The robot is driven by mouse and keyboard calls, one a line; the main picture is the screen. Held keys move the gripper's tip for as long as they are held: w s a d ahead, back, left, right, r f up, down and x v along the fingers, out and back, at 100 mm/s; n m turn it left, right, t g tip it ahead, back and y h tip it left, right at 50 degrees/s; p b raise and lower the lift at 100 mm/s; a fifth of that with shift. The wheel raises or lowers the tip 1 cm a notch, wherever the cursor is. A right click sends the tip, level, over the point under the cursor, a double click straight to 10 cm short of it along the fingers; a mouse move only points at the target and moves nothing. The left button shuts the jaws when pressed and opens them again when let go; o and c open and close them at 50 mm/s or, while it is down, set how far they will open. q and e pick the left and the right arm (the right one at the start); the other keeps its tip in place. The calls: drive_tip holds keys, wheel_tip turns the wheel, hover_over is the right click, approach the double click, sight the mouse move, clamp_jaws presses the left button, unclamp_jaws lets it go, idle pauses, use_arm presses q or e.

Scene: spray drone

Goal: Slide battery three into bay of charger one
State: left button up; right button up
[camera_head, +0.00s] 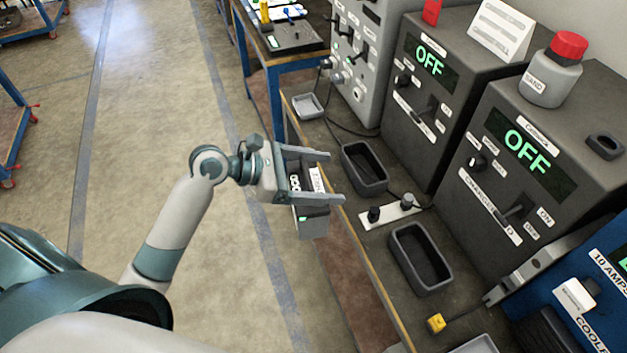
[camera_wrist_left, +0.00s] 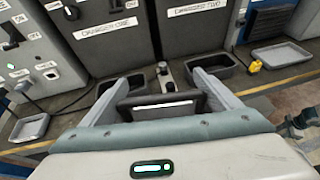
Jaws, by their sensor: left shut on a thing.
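My left gripper (camera_head: 322,174) is shut on a dark, boxy battery (camera_head: 314,222) with white labels. The battery hangs tilted in the air, left of the bench's front edge. Its number is not readable. In the left wrist view the battery (camera_wrist_left: 158,104) shows between both fingers. Charger one (camera_head: 430,80) is the farther dark cabinet with a green OFF display; its name label reads in the left wrist view (camera_wrist_left: 106,27). Its bay, a dark open-topped tray (camera_head: 364,188), looks empty and lies on the bench in front, apart from the battery. My right gripper is not identifiable.
Charger two (camera_head: 530,165) stands nearer, with a similar empty tray (camera_head: 443,287) before it. A small yellow block (camera_head: 436,323) and a blue unit (camera_head: 600,300) are at the near end. A grey dish (camera_head: 308,105) lies farther back.

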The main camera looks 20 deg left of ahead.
use_arm(q)
drive_tip(key=w+d+r+p, duration=0.2)
drive_tip(key=w+p, duration=0.2)
drive_tip(key=w, duration=0.3)
drive_tip(key=w+d+r+n+t+p, duration=0.1)
drive_tip(key=w+p, duration=0.3)
drive_tip(key=w, duration=0.4)
drive_tip(key=w+d+r+y+p, duration=0.1)
drive_tip(key=w+d+r+p, duration=0.2)
drive_tip(key=w, duration=0.5)
drive_tip(key=shift+d+r+n+t+p, duration=0.15)
drive_tip(key=shift+d+n+t+p, duration=0.3)
drive_tip(key=shift+p, duration=0.25)
drive_tip(key=shift+w, duration=0.1)
drive_tip(key=shift+r, duration=0.1)
drive_tip(key=shift+f+b, duration=1.2)
drive_tip(key=shift+f, duration=1.75)
